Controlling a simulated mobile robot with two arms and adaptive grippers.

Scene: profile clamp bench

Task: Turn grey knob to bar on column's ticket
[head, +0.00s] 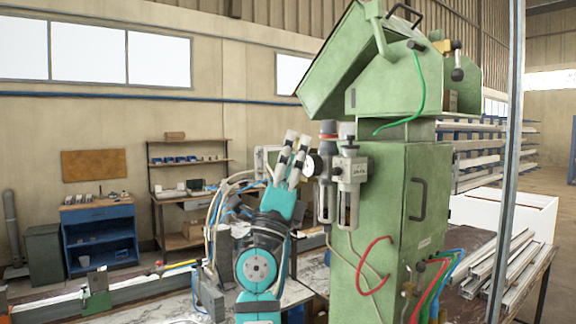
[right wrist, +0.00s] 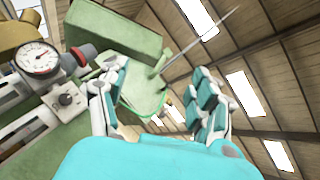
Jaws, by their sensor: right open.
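The green column (head: 385,200) stands right of centre in the head view, with two grey regulator units on its left side. A grey knob (head: 347,130) tops the right unit; a dark knob with a red ring (head: 328,129) tops the left one. A round gauge (head: 313,165) sits beside them and also shows in the right wrist view (right wrist: 40,58). A small pale label (head: 425,243) is on the column, too small to read. My right gripper (head: 297,141) is open and empty, just left of the gauge and knobs, fingers pointing up. My left gripper is out of view.
A green hinged hood (head: 335,65) overhangs the column top. A red hose (head: 372,268) loops from its front. A steel post (head: 507,150) stands to the right. Cables hang behind my right arm. A bench with metal profiles (head: 500,270) is at lower right.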

